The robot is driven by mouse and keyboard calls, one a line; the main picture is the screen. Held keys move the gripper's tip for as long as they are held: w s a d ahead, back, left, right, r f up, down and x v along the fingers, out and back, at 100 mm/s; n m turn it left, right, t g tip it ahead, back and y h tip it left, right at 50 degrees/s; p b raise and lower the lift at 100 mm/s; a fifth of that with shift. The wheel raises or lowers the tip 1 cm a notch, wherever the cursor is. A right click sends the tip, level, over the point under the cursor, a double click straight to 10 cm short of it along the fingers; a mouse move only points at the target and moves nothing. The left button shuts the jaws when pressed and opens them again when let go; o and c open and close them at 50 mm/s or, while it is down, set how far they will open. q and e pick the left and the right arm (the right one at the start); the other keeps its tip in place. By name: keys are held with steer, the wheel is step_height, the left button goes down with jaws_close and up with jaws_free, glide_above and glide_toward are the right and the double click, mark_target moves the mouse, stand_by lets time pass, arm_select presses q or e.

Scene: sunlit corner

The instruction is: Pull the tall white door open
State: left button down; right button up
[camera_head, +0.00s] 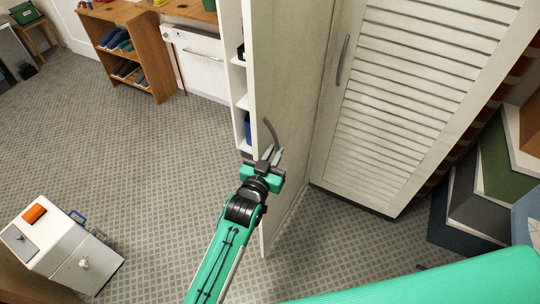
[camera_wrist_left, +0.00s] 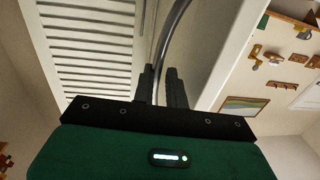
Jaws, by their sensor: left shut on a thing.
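The tall white door (camera_head: 289,95) stands open, swung out from a white unit, so I see its plain face at a steep angle. A curved grey bar handle is on that face near its free edge; it also shows in the left wrist view (camera_wrist_left: 169,34). My left gripper (camera_head: 269,156) is at the lower part of this handle, with its jaws shut on it. In the left wrist view the bar runs down between the dark fingers (camera_wrist_left: 161,85), which hide its lower end. My right gripper is out of view.
White shelves (camera_head: 239,86) show left of the door. A louvered white door (camera_head: 407,95) with its own handle is on the right. A small white cabinet (camera_head: 65,248) stands at the lower left. Patterned floor is clear at the left middle. Large box-like things (camera_head: 478,205) stand far right.

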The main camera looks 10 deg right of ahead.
arm_select(q)
steer(key=shift+d+r, duration=0.15)
steer(key=shift+r, duration=0.25)
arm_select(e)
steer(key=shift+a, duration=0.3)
